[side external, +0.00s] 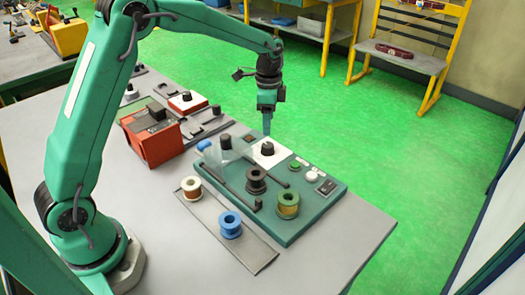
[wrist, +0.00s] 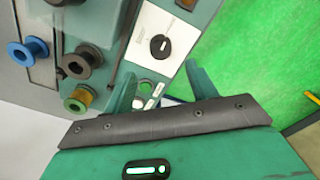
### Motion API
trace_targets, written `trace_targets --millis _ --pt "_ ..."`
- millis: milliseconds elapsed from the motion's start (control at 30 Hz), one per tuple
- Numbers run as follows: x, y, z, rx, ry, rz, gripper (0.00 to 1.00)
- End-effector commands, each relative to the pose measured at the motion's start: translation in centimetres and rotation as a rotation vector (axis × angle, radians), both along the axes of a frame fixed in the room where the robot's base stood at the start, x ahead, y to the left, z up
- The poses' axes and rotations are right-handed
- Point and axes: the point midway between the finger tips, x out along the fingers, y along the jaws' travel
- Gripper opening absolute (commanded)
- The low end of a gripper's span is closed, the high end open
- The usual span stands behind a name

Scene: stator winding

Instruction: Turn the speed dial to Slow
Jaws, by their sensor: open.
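A black dial (side external: 267,149) stands on a white plate (side external: 279,160) at the far edge of a teal panel. In the wrist view the dial (wrist: 160,45) shows a white pointer line, slanting slightly; the plate's markings are too small to read. My gripper (side external: 267,132) points down above the dial in the side view, seemingly apart from it. In the wrist view my gripper (wrist: 160,69) has its two teal fingers spread with nothing between them, and the dial lies beyond the fingertips.
The teal panel (side external: 315,208) also bears a green spool (side external: 288,204), a dark spool (side external: 256,180), push buttons and a translucent cover (side external: 222,150). A blue spool (side external: 230,224) and a copper spool (side external: 191,187) stand on a grey strip. A red box (side external: 155,141) stands left.

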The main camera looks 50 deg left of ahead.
Motion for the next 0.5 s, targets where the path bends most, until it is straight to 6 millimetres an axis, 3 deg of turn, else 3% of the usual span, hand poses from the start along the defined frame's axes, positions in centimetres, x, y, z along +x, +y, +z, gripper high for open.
trace_targets --millis 500 --pt "0.2 0.0 -1.6 -0.001 0.007 -0.009 0.57"
